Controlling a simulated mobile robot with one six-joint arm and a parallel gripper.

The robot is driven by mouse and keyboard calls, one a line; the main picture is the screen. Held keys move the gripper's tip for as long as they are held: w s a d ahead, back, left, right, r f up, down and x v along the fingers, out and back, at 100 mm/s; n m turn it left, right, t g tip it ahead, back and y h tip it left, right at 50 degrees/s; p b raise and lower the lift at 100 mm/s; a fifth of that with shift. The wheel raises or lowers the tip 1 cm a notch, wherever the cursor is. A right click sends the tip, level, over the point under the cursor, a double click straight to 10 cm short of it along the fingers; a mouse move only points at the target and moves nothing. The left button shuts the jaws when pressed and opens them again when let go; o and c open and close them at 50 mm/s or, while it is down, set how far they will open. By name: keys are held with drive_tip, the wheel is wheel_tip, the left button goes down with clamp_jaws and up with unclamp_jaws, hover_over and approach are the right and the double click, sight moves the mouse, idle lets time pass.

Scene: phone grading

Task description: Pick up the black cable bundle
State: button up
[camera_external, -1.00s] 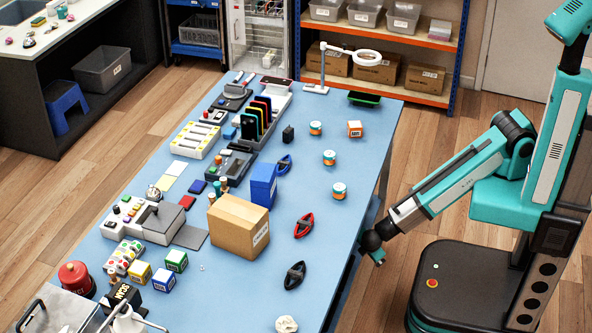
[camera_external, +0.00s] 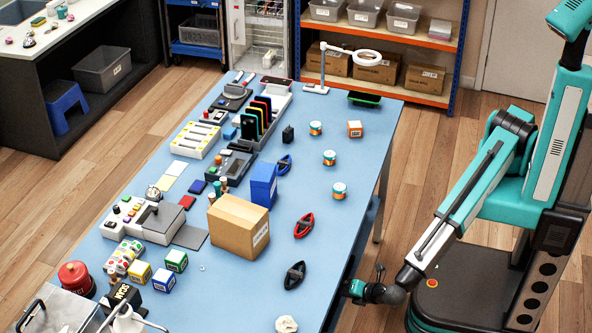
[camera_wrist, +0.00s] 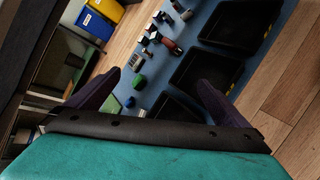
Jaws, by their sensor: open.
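The black cable bundle (camera_external: 295,275) lies on the blue table near its right edge, toward the front, in the external view. It is an oval coil with a dark band across its middle. My gripper (camera_external: 357,288) is to the right of it, at the table's right edge, apart from it and empty. In the wrist view my gripper (camera_wrist: 158,92) shows two dark fingers spread wide with nothing between them. I cannot make out the black bundle in the wrist view.
A red cable bundle (camera_external: 304,225) and a blue one (camera_external: 284,165) lie farther back. A cardboard box (camera_external: 233,228) stands left of the bundles, and a white crumpled item (camera_external: 286,324) lies in front. The wrist view shows dark trays (camera_wrist: 207,75) on a blue surface.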

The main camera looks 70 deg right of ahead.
drive_tip(key=s+a+r+n+t+y, duration=0.1)
drive_tip(key=s+a+r+n+y, duration=0.1)
drive_tip(key=s+a+r, duration=0.45)
drive_tip(key=s+a+r+n+t+y, duration=0.1)
drive_tip(key=s+a+r+t+y, duration=0.15)
drive_tip(key=a, duration=0.75)
drive_tip(key=s+a+r+n+t+y, duration=0.1)
drive_tip(key=s+a+r+n+y, duration=0.1)
drive_tip(key=s+a+r, duration=0.5)
drive_tip(key=w+r+m+h+b, duration=0.2)
drive_tip(key=w+r+m+b, duration=0.35)
drive_tip(key=m, duration=0.85)
drive_tip(key=m+g+h+b, duration=0.2)
drive_tip(key=m+g, duration=0.1)
drive_tip(key=m, duration=1)
approach(297, 272)
drive_tip(key=v, duration=0.3)
drive_tip(key=shift+s+d, duration=0.15)
drive_tip(key=shift+s, duration=0.05)
drive_tip(key=shift+p+x, duration=0.7)
drive_tip(key=shift+x, duration=3.6)
